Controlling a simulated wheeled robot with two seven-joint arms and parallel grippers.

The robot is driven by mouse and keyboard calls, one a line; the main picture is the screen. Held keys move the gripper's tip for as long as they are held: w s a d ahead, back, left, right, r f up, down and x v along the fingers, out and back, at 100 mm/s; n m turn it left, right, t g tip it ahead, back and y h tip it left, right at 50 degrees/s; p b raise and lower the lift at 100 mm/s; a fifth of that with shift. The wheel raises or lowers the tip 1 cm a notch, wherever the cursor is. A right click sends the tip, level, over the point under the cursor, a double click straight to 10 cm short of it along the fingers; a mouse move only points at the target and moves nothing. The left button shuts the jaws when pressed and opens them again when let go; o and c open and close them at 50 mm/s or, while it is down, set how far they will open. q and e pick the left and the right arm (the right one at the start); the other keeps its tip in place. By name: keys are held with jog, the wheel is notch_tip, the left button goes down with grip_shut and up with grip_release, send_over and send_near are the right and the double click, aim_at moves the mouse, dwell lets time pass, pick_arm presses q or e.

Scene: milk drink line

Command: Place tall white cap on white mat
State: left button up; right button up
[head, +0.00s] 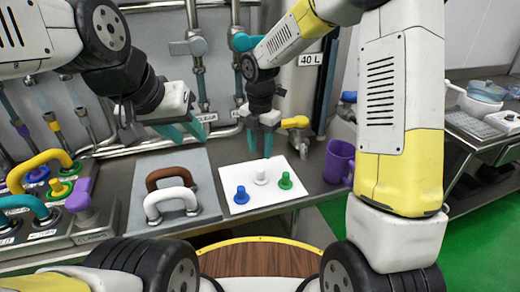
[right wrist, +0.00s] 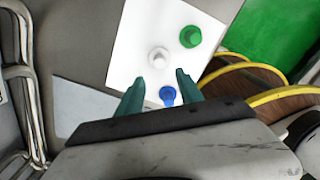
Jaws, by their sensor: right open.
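The white cap (head: 261,176) stands upright on the white mat (head: 265,199), between a blue cap (head: 241,195) and a green cap (head: 286,181). My right gripper (head: 259,151) is open and empty above the mat, near the white cap. In the right wrist view, the white cap (right wrist: 158,58) lies just beyond the open fingertips (right wrist: 159,79), apart from them. The blue cap (right wrist: 168,96) shows between the fingers and the green cap (right wrist: 190,37) farther off. My left gripper (head: 194,139) looks open and empty, above the grey panel left of the mat.
A brown handle (head: 168,176) and a white handle (head: 171,198) lie on the grey panel (head: 196,165). A purple mug (head: 338,162) stands right of the mat. Coloured handles and knobs (head: 60,187) fill the left side. Pipes run behind the table.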

jog(key=s+d+r+m+t, duration=0.1)
jog(key=s+d+r+m, duration=0.3)
jog(key=r+m, duration=0.25)
jog(key=s+d+r+m+t, duration=0.2)
jog(key=s+d+r+m, duration=0.25)
jog(key=r+m, duration=0.2)
jog(key=s+d+r+m+t+y, duration=0.1)
jog(key=s+d+r+m, duration=0.1)
jog(key=s+m, duration=0.3)
jog(key=s+d+r+m+t+y, duration=0.1)
jog(key=s+d+r+m+t, duration=0.1)
jog(key=s+m, duration=0.4)
jog(key=d+m, duration=0.1)
jog(key=m, duration=0.3)
jog(key=shift+s+d+r, duration=0.15)
jog(key=shift+d+r, duration=0.1)
jog(key=shift+d, duration=0.1)
